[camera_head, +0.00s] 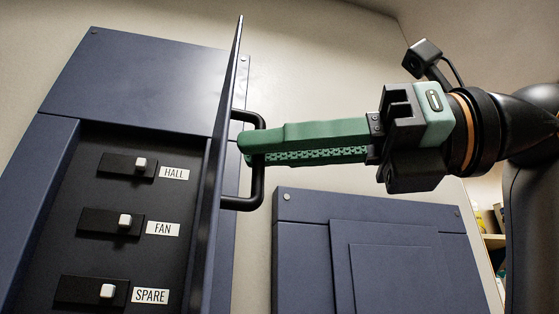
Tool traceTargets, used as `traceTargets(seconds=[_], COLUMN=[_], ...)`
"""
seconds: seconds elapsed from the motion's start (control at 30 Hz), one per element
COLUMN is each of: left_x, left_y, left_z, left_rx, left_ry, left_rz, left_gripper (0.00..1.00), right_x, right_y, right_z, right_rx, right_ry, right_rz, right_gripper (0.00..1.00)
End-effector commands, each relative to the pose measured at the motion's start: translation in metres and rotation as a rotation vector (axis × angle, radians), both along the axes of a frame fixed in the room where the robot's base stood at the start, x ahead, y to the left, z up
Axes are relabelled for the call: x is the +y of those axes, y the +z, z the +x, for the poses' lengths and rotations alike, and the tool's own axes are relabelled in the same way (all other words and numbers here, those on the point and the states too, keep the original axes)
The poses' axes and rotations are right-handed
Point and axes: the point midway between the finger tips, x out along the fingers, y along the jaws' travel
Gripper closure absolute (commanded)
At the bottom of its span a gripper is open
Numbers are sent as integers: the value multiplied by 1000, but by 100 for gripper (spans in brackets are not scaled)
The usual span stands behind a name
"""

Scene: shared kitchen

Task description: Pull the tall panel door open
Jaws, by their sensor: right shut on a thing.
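The tall panel door (219,170) is dark blue and swung open. It stands out from the panel (130,80) and shows nearly edge-on. A black bar handle (256,192) sits on its right face. My right gripper (248,148) comes in from the right, with its green fingers shut around the upright bar of the handle. Inside the panel, white switches show beside labels reading HALL (174,173), FAN (163,229) and SPARE (150,296). My left gripper is not in view.
A second dark blue panel (380,215) is on the wall at the lower right, below my right arm. A shelf (493,240) with small items shows at the far right edge. Bare wall (320,60) lies above.

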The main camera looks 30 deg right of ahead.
Motion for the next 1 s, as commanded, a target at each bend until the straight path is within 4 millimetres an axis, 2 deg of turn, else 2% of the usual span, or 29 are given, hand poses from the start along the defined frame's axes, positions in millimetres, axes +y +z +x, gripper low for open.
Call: traceTargets(seconds=[0.07, 0.1, 0.37, 0.67, 0.77, 1.0], left_x=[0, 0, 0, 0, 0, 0], left_y=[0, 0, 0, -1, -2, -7], left_z=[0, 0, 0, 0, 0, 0], left_rx=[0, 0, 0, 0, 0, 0], left_ry=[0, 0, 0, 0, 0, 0], left_rz=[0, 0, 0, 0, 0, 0], left_gripper=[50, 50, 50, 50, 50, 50], right_x=[-2, -2, -1, -3, -12, -49], right_y=[3, 3, 1, 1, 1, 1], right_z=[3, 3, 2, -1, -9, -43], right_rx=[0, 0, 1, -1, -1, -3], right_ry=[-8, -8, -6, -4, -5, -5], right_rz=[10, 10, 5, 4, 6, 7], right_gripper=[100, 87, 59, 59, 59, 59])
